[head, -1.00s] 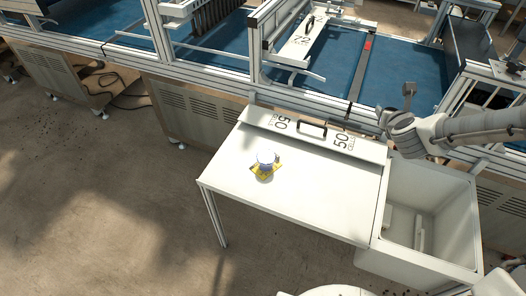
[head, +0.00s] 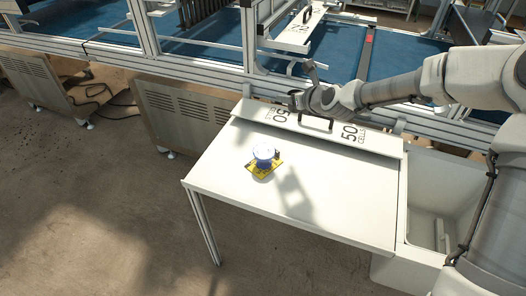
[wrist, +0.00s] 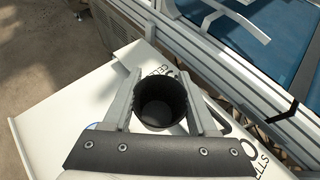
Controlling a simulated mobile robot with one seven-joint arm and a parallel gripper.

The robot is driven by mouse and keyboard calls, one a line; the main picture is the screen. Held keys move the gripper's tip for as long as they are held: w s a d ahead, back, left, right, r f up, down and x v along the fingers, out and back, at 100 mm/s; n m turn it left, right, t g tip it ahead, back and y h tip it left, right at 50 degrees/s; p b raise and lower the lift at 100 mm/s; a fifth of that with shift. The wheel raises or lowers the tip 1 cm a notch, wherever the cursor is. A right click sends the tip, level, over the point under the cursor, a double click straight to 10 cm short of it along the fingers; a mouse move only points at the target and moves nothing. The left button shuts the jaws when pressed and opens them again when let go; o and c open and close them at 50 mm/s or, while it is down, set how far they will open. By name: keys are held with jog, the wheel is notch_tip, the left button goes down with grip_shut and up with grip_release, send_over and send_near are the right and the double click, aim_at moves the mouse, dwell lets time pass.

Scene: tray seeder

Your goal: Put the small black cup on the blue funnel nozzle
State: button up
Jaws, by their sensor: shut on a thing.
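The small black cup (wrist: 160,104) is between the two fingers of my gripper (wrist: 163,84) in the wrist view, its open mouth facing the camera. My gripper is shut on it. In the head view my gripper (head: 295,100) is above the white table's far side, to the right of and beyond the blue funnel nozzle. The cup is too small and dark to make out clearly there. The blue funnel nozzle (head: 263,151) stands on a yellow base (head: 261,171) on the table, apart from the gripper. In the wrist view only a bluish sliver shows at the left finger's base.
The white table (head: 225,180) is otherwise clear in front. A raised panel with a black handle (head: 316,124) runs along its far edge. Behind it stands the seeder's aluminium frame with a blue bed (head: 335,50). A white basin (head: 418,235) adjoins the table's right side.

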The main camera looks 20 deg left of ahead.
jog(key=b, duration=0.3)
send_over(261, 145)
notch_tip(261, 145, down, 6)
jog(key=shift+f, duration=0.25)
jog(key=shift+f+b, duration=0.85)
jog(key=shift+f, duration=1.1)
jog(key=shift+f, duration=0.2)
jog(key=o, duration=1.3)
jog(key=shift+s+d+r, duration=0.1)
jog(key=shift+s+r, duration=0.1)
jog(key=shift+r, duration=0.2)
jog(key=shift+p+v, duration=1.85)
jog(key=shift+v, duration=3.85)
